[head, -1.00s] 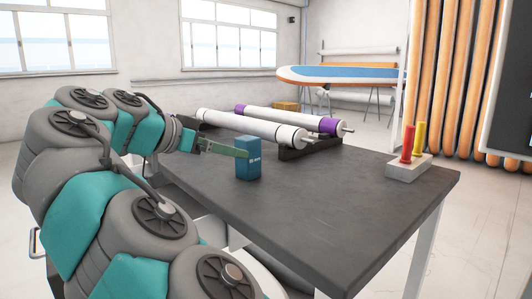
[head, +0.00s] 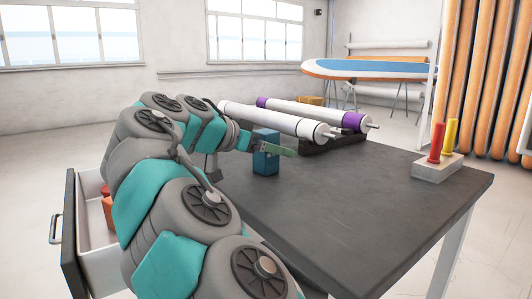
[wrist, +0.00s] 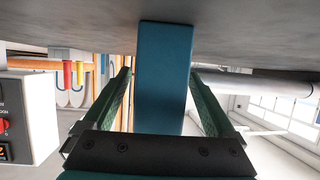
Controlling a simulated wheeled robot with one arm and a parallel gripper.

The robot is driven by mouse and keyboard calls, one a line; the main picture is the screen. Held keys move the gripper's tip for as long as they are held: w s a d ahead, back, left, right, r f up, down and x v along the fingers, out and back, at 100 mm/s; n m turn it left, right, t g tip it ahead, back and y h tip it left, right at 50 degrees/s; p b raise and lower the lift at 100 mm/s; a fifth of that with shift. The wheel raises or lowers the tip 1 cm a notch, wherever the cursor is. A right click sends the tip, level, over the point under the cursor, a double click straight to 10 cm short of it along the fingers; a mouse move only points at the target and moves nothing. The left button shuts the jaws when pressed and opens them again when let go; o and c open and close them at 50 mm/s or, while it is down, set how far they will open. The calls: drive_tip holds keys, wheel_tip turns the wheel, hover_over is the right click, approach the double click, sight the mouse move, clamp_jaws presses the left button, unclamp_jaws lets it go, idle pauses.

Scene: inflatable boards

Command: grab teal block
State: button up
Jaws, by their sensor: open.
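The teal block (head: 265,162), a blue-teal upright box, stands on the dark table near its far left part. My gripper (head: 281,149) is level with its upper half, and one green finger crosses in front of the block. In the wrist view, the block (wrist: 163,75) stands between the two green fingers of my open gripper (wrist: 160,80). A gap shows on each side of it. The far finger is hidden in the head view.
White rolls with purple ends (head: 318,113) lie on a dark cradle behind the block. A pale stand (head: 437,168) holds red and yellow pegs at the right. An open drawer (head: 97,240) is at the left. The table's front and middle (head: 360,215) are clear.

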drive_tip(key=shift+w+d+f, duration=0.3)
drive_tip(key=shift+w+d, duration=0.1)
drive_tip(key=shift+d, duration=0.15)
clamp_jaws()
idle(0.4)
